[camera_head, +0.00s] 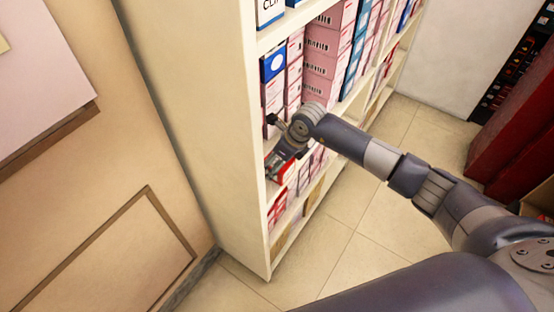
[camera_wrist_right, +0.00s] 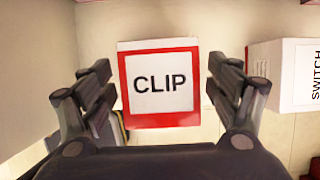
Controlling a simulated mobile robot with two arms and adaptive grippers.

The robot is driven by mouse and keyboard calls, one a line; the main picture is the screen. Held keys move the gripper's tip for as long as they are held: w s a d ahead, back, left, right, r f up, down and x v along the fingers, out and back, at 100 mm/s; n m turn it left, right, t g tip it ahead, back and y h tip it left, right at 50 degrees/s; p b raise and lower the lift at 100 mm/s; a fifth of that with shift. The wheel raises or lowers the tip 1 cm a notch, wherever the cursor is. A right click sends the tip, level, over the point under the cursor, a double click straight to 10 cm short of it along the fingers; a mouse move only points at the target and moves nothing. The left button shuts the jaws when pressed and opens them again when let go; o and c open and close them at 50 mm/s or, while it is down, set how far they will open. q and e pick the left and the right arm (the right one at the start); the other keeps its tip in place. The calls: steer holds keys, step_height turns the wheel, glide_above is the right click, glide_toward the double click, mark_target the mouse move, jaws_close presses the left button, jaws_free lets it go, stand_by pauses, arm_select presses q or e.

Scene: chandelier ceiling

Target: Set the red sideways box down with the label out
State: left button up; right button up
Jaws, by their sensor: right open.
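The red box (camera_wrist_right: 160,122) with a white label reading CLIP is in the middle of the right wrist view. Its label faces the wrist camera and reads upright. My right gripper (camera_wrist_right: 159,80) is open, with one finger on each side of the box and a small gap showing at both sides. In the head view the red box (camera_head: 284,172) is partly hidden by my right gripper (camera_head: 277,142), at the near end of the shelf unit. Whether the box rests fully on a shelf is hard to tell. My left gripper is not in view.
The cream shelf unit (camera_head: 205,110) holds pink, blue and red boxes in rows. A white box marked SWITCH (camera_wrist_right: 290,75) stands close right of the red box in the wrist view. A wooden panel (camera_head: 100,160) is at left; open tiled floor (camera_head: 335,245) lies right of the shelves.

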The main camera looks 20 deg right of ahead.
steer(key=shift+r, duration=0.2)
steer(key=shift+s+d+r, duration=0.1)
steer(key=shift+d+r, duration=0.05)
steer(key=shift+r, duration=0.15)
steer(key=b+v, duration=0.3)
steer(key=v, duration=0.7)
steer(key=shift+s+d+r, duration=0.1)
steer(key=shift+s+r, duration=0.1)
steer(key=shift+r, duration=0.35)
